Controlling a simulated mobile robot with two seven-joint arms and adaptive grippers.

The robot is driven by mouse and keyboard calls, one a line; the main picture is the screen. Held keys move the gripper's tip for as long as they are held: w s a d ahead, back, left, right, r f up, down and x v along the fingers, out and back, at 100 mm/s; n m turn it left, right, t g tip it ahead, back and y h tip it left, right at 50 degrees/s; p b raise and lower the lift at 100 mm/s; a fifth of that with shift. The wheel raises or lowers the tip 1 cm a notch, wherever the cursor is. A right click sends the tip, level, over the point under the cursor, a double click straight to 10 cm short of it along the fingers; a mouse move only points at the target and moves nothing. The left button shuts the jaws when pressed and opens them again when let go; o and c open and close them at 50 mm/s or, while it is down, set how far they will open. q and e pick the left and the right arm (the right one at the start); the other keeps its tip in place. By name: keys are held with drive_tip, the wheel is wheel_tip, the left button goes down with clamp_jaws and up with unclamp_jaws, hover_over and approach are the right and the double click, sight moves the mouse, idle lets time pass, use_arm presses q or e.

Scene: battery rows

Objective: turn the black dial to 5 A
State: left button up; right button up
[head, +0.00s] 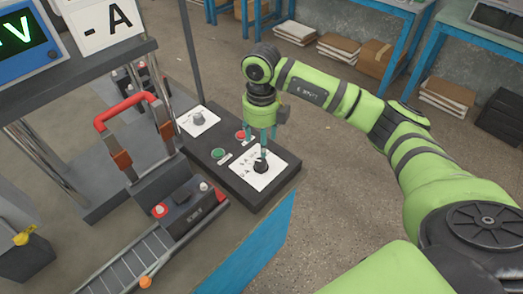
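The black dial (261,165) sits on a white printed plate (268,178) at the near right end of a dark control box. The letter A shows on the plate, but the other scale marks and the dial's exact setting are too small to read. My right gripper (262,143) points down just above the dial, with its two teal fingers apart. I cannot tell whether the fingertips touch the dial. My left gripper is not in view.
The box (225,177) also carries a grey dial (199,118), a green button (218,153) and a red button (240,135). A battery (189,207) stands at the left beside a red-handled frame (131,107). A rail (140,262) runs below.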

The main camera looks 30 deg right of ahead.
drive_tip(key=shift+r, duration=1.45)
